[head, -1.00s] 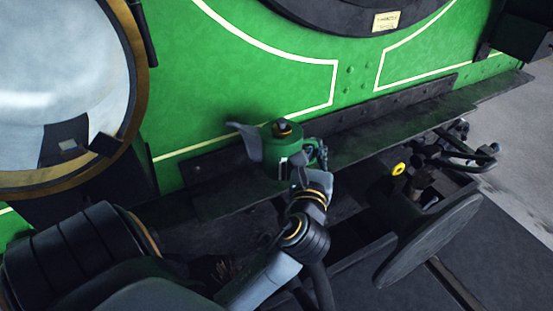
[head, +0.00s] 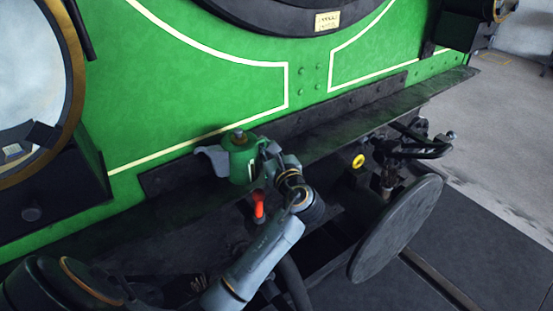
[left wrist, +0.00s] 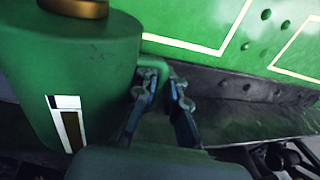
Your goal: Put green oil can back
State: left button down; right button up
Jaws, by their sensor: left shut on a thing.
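The green oil can (head: 241,158) has a dark knob with a brassy band on top and a grey spout pointing left. It is roughly upright at the dark ledge (head: 345,137) along the green tram front. Whether its base touches the ledge I cannot tell. My left gripper (head: 268,158) is shut on the can's handle, on its right side. In the left wrist view the can (left wrist: 85,75) fills the left, with a white-framed slot low on its side. The fingers (left wrist: 163,92) close around the green handle there. My right gripper is not in view.
A red piece (head: 258,204) hangs below the ledge, close to my left arm. A large round buffer (head: 398,230) juts out at the right, with a black coupling hook (head: 425,148) behind it. A big round lamp (head: 30,90) stands at the left. The ledge right of the can is clear.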

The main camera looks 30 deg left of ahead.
pick_arm(q)
jog(key=shift+w+f, duration=0.85)
jog(key=shift+f, duration=1.8)
jog(key=shift+f, duration=0.15)
jog(key=c, duration=1.8)
grip_release()
jog(key=shift+f, duration=0.1)
jog(key=o, duration=0.3)
jog(key=shift+s, duration=0.1)
jog(key=shift+o, duration=0.2)
